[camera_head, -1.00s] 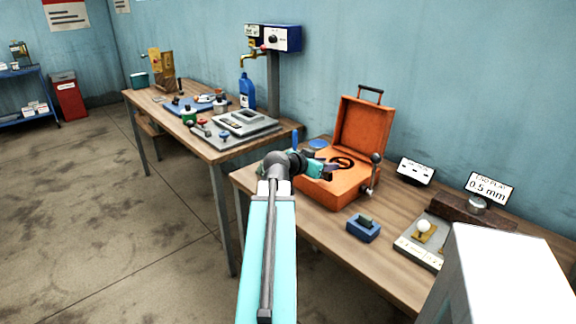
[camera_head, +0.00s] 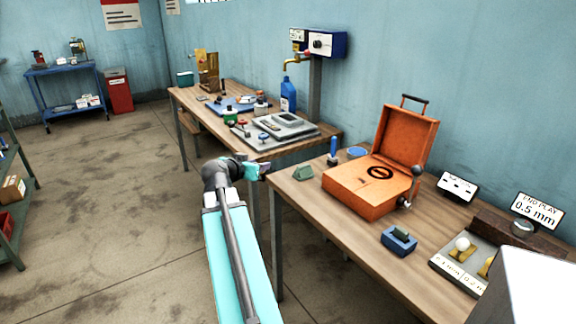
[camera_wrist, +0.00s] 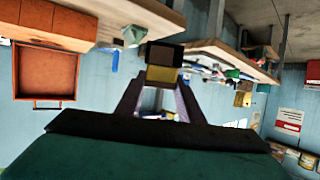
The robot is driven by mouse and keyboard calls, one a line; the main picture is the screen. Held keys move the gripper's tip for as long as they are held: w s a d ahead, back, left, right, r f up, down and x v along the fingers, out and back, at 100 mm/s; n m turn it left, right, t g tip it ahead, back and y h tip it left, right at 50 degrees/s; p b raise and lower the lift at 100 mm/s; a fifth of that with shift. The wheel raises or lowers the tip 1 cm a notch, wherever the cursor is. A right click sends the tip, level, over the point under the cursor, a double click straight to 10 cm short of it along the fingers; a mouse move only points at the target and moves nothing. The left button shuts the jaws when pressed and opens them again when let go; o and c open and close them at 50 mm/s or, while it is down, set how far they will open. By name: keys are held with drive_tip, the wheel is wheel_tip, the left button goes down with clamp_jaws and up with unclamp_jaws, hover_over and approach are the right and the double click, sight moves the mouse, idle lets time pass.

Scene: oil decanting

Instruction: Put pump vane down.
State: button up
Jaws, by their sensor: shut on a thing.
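My gripper (camera_head: 262,170) hangs in the air off the left end of the near table (camera_head: 345,250), over the gap beside the far workbench. In the wrist view its two fingers (camera_wrist: 160,90) close on a small block, dark on one face and yellowish on the other, which I take to be the pump vane (camera_wrist: 164,72). In the head view the vane is too small to make out. The held piece touches no surface that I can see.
On the near table are a green wedge (camera_head: 303,173), an open orange case (camera_head: 365,190), a blue block (camera_head: 398,240) and gauge signs (camera_head: 538,208). The far workbench (camera_head: 270,147) carries a grey plate (camera_head: 285,128) and a blue bottle (camera_head: 288,95).

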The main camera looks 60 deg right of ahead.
drive_tip(key=w+a+n+t+y, duration=0.3)
drive_tip(key=w+a+n+t, duration=0.45)
drive_tip(key=w+a, duration=1.85)
drive_tip(key=w+a+r+n+t+y, duration=0.1)
drive_tip(key=w+a+n+y, duration=0.2)
drive_tip(key=a, duration=0.8)
drive_tip(key=w+a+r+n+t+y, duration=0.1)
drive_tip(key=w+a+n+t+y, duration=0.1)
drive_tip(key=a, duration=1)
drive_tip(key=w+a+r+n+t+y, duration=0.1)
drive_tip(key=w+a+n+t+y, duration=0.1)
drive_tip(key=a, duration=0.9)
drive_tip(key=shift+w+a+r+n+y, duration=0.3)
drive_tip(key=shift+w+n+y, duration=0.55)
drive_tip(key=shift+n+y, duration=0.7)
